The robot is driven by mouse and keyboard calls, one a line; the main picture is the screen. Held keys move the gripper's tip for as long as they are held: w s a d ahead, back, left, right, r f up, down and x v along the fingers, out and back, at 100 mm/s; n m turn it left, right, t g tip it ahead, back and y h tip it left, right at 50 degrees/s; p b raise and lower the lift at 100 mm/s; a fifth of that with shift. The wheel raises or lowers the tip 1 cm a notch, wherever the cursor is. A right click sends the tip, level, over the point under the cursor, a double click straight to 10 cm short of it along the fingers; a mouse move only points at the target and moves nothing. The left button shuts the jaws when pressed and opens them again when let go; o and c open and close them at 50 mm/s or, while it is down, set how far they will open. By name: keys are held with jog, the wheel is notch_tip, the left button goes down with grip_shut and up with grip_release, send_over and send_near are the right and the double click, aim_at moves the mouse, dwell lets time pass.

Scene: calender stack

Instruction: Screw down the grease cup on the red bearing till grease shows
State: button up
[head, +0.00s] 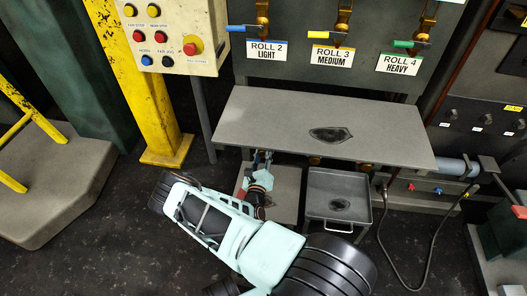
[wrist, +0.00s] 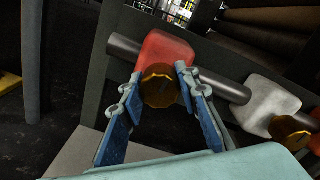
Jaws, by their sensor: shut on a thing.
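The red bearing (wrist: 168,48) is a rounded block on a grey shaft (wrist: 228,88), near the top middle of the wrist view. Its round brass grease cup (wrist: 160,88) faces the camera. My gripper (wrist: 158,84) has its blue fingers on the left and right sides of this cup, shut on it. No grease can be made out around the cup. In the head view my gripper (head: 262,160) is low under the front edge of the grey shelf, and the cup cannot be made out clearly there.
A white bearing (wrist: 268,102) with another brass cup (wrist: 288,129) sits right along the shaft. The grey shelf (head: 270,120) overhangs my gripper. A grey tray (head: 325,185) stands right of it. A yellow post (head: 150,90) and control box (head: 180,62) stand left.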

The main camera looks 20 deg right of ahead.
jog(key=m+p, duration=0.1)
jog(key=m, duration=0.2)
jog(key=shift+r+p, duration=0.15)
jog(key=shift+p, duration=0.15)
jog(key=shift+m+p, duration=0.6)
jog(key=shift+m, duration=1)
jog(key=o, duration=1.2)
jog(key=shift+c, duration=0.2)
notch_tip(320, 180, up, 10)
jog(key=shift+f, duration=0.1)
